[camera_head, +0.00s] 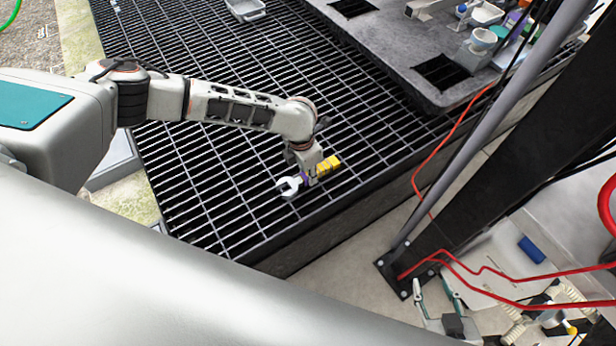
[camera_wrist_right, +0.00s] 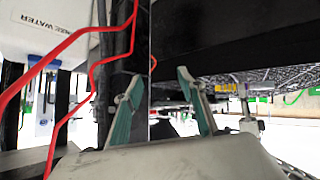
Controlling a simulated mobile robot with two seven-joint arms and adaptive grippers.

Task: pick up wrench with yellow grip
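The wrench with yellow grip (camera_head: 329,166) is at the near edge of the black grating in the head view, its silver open jaw (camera_head: 289,187) toward the lower left. My left gripper (camera_head: 308,175) is at the wrench's middle, between jaw and yellow grip. Its fingers are small and partly hidden, so I cannot tell whether they are closed on the wrench or whether it is lifted. My right gripper (camera_head: 437,296) is at the lower right, away from the wrench. Its teal fingers are apart and empty in the right wrist view (camera_wrist_right: 163,112).
The black grating (camera_head: 215,165) has much bare room around the wrench. A grey slab (camera_head: 400,60) with cutouts lies at the upper right. A dark post (camera_head: 500,165) and red cables (camera_head: 490,272) stand near my right gripper. A small grey tray (camera_head: 246,9) is at the far edge.

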